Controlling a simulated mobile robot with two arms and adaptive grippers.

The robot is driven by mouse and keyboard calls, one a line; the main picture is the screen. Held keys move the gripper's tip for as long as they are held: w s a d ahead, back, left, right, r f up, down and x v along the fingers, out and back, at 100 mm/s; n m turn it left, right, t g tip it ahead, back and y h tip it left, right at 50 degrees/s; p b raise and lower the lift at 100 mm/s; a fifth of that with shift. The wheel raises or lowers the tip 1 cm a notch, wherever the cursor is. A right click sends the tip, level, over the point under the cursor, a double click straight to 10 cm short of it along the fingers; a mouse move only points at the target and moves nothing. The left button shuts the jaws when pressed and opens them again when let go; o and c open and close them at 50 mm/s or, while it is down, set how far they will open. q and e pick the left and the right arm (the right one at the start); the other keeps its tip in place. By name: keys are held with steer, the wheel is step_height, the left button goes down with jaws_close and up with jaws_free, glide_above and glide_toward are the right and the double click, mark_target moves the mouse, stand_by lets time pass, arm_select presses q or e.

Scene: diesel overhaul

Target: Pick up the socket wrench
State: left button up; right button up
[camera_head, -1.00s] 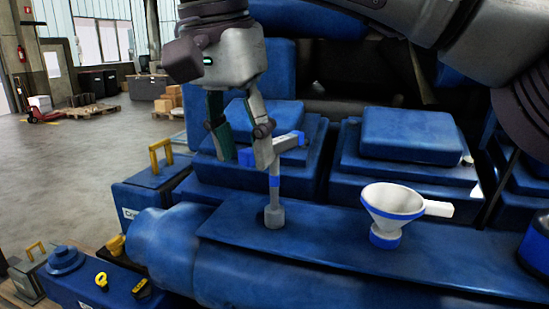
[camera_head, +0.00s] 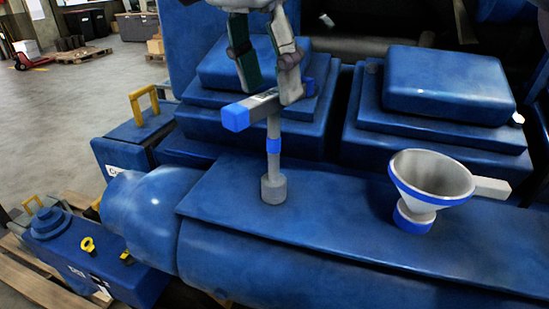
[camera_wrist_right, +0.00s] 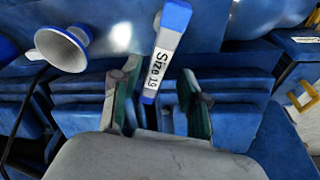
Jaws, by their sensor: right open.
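The socket wrench (camera_head: 273,150) stands upright on the blue engine ledge, its grey socket end down. Its T-handle has a blue end at the left and a blue band on the shaft. In the right wrist view the wrench handle (camera_wrist_right: 163,55) carries a "Size 19" label and lies between the fingers. My right gripper (camera_head: 268,85) is open around the handle, with one finger on each side, just above or at the grip; contact cannot be told. It also shows in the right wrist view (camera_wrist_right: 155,100). My left gripper is not in view.
A white and blue funnel (camera_head: 433,180) stands on the ledge to the right of the wrench. Blue engine covers (camera_head: 450,85) rise behind. A blue box with a yellow handle (camera_head: 135,140) is at the left. Open floor lies beyond.

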mark_target(277, 114)
steer(key=shift+w+f, duration=0.15)
steer(key=shift+f, duration=0.15)
steer(key=x, duration=0.2)
steer(key=p+x, duration=0.1)
steer(key=x, duration=0.1)
steer(key=shift+s+d, duration=0.2)
steer(key=shift+s, duration=0.1)
steer(key=shift+w+f, duration=0.15)
steer(key=shift+f, duration=0.1)
steer(key=shift+a, duration=0.1)
steer(key=c, duration=0.4)
jaws_close()
